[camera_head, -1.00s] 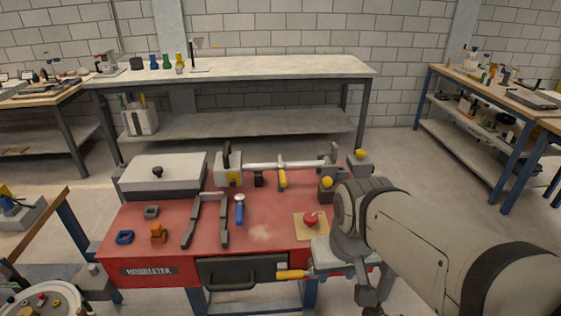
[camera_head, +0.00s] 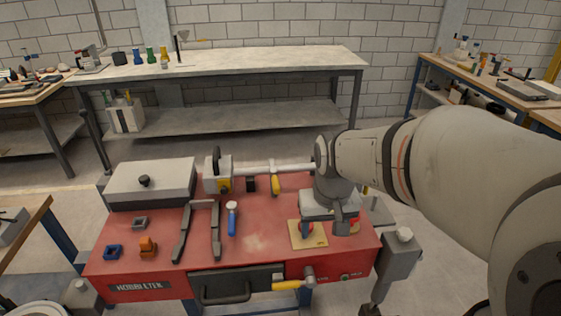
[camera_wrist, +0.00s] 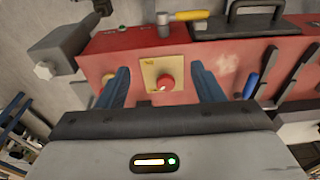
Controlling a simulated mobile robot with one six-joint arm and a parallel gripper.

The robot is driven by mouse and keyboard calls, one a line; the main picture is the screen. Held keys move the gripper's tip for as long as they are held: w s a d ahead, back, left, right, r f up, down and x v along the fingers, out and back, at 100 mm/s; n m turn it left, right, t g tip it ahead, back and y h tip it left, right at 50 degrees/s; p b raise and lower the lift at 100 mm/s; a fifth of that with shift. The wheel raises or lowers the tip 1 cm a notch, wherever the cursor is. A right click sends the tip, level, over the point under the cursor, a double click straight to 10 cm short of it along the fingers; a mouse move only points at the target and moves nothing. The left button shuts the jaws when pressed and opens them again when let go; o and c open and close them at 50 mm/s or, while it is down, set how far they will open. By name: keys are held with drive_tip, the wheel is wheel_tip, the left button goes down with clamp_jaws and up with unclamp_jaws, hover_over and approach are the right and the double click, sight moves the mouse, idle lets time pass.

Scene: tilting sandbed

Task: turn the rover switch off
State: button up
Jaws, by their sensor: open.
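The rover switch is a round red knob (camera_wrist: 165,83) with a pale mark, on a yellowish square plate (camera_wrist: 150,72) on the red bench top. In the head view, the plate (camera_head: 312,241) shows below my gripper (camera_head: 328,228), which partly hides the knob. My gripper hangs over the right part of the bench. In the wrist view, its two blue fingers are open and apart (camera_wrist: 162,78), one on each side of the knob, with nothing between them. I cannot tell how far the fingertips are above the plate.
A grey-lidded box (camera_head: 150,183), a bar fixture (camera_head: 217,177), dark tongs-like arms (camera_head: 182,235) and a blue-handled tool (camera_head: 232,221) sit on the bench. A yellow-handled lever (camera_head: 288,285) and a drawer (camera_head: 232,287) are at its front. A grey post stands right (camera_head: 398,258).

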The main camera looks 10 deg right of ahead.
drive_tip(key=shift+g, duration=0.8)
drive_tip(key=w+f+p, duration=0.1)
drive_tip(key=w, duration=0.3)
drive_tip(key=w+f+p, duration=0.1)
drive_tip(key=w+f, duration=0.1)
drive_tip(key=w, duration=0.2)
drive_tip(key=w+f+p, duration=0.1)
drive_tip(key=w, duration=0.4)
drive_tip(key=shift+f, duration=0.25)
drive_tip(key=shift+w+f+p, duration=0.2)
drive_tip(key=shift+f+p, duration=0.15)
drive_tip(key=shift+f, duration=0.3)
wheel_tip(320, 180, down, 7)
drive_tip(key=shift+p, duration=0.3)
drive_tip(key=shift+c, duration=0.2)
